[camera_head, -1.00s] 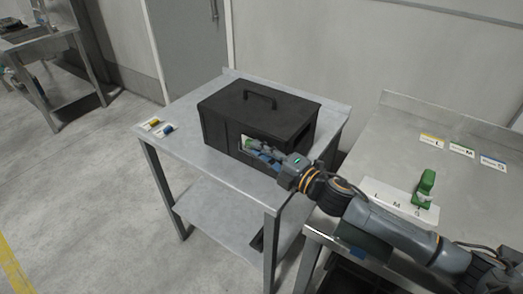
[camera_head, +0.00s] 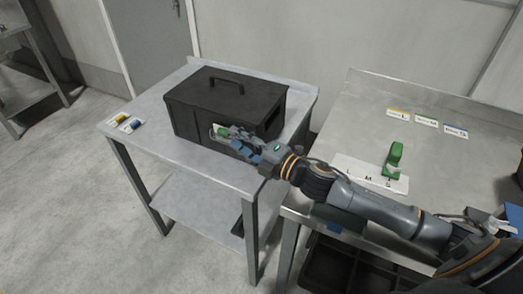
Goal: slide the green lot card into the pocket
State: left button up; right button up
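My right gripper (camera_head: 236,141) is at the front face of a black lidded box (camera_head: 193,117), toward its right part. A small white and green piece (camera_head: 220,131), which looks like the green lot card at the pocket, shows at the fingertips against that face. The fingers cover part of it. I cannot tell whether the card is inside the pocket, or whether the fingers grip it. My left gripper is not in view.
The box stands on a steel table (camera_head: 150,107). A yellow card (camera_head: 118,118) and a blue card (camera_head: 131,125) lie at its left end. On the right bench, a green handled object (camera_head: 394,157) stands on a white L, M, S strip (camera_head: 350,169), below several labels. A dark crate (camera_head: 325,268) is below.

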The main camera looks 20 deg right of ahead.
jog(key=v, duration=0.9)
jog(key=shift+s+r, duration=0.2)
jog(key=shift+s, duration=0.1)
jog(key=shift+d, duration=0.15)
